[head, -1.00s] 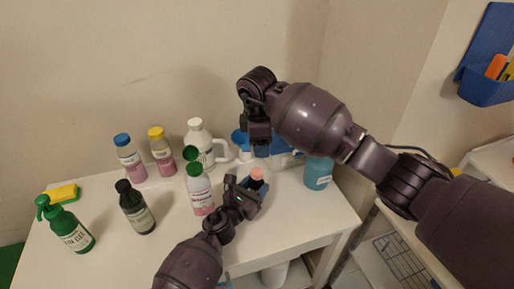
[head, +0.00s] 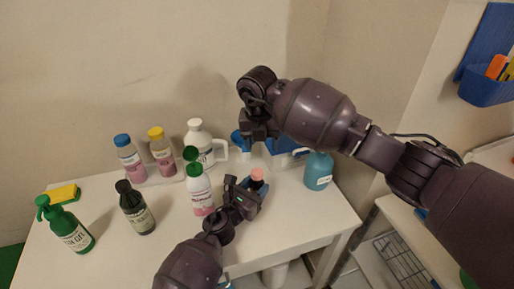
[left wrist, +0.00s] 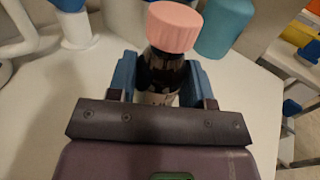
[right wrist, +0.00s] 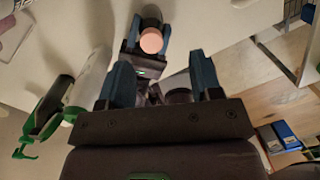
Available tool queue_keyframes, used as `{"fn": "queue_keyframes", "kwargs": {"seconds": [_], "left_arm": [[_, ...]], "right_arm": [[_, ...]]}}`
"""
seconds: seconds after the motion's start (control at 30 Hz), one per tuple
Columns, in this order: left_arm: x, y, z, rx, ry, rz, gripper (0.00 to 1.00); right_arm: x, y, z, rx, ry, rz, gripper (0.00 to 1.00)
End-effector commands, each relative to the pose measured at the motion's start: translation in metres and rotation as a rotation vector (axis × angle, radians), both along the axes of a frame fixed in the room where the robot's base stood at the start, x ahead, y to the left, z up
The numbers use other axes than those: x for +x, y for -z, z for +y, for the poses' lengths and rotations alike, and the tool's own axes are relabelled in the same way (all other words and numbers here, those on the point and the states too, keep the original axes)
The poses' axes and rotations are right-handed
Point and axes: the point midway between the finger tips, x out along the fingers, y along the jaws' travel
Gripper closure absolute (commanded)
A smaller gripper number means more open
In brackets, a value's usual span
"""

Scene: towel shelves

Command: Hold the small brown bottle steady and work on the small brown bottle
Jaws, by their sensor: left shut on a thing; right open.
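The small brown bottle (left wrist: 166,80) has a ridged pink cap (left wrist: 174,27) and stands upright between the blue fingers of my left gripper (left wrist: 160,82). My left gripper is shut on its body, and the cap sticks out above the fingers. In the head view the pink cap (head: 256,174) shows at the left gripper (head: 243,190), with the bottle's body mostly hidden. My right gripper (head: 257,130) is open and empty, above and behind the bottle. In the right wrist view the pink cap (right wrist: 151,40) lies beyond the open right fingers (right wrist: 160,85), apart from them.
A white bottle with green cap (head: 200,188) stands just left of my left gripper. A teal bottle (head: 318,172) stands to the right, a white jug (head: 203,143) behind. A dark bottle (head: 136,208) and green pump bottle (head: 70,230) stand left. The table's (head: 300,222) front right is clear.

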Motion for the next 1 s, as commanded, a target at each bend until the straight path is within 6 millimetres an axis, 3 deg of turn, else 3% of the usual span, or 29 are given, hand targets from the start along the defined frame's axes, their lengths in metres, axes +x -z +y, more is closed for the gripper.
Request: {"fn": "queue_keyframes", "kwargs": {"seconds": [1.0], "left_arm": [[0.0, 0.0, 0.0, 0.0, 0.0, 0.0, 1.0]], "right_arm": [[-0.013, 0.008, 0.008, -0.02, -1.499, 0.113, 0.41]]}}
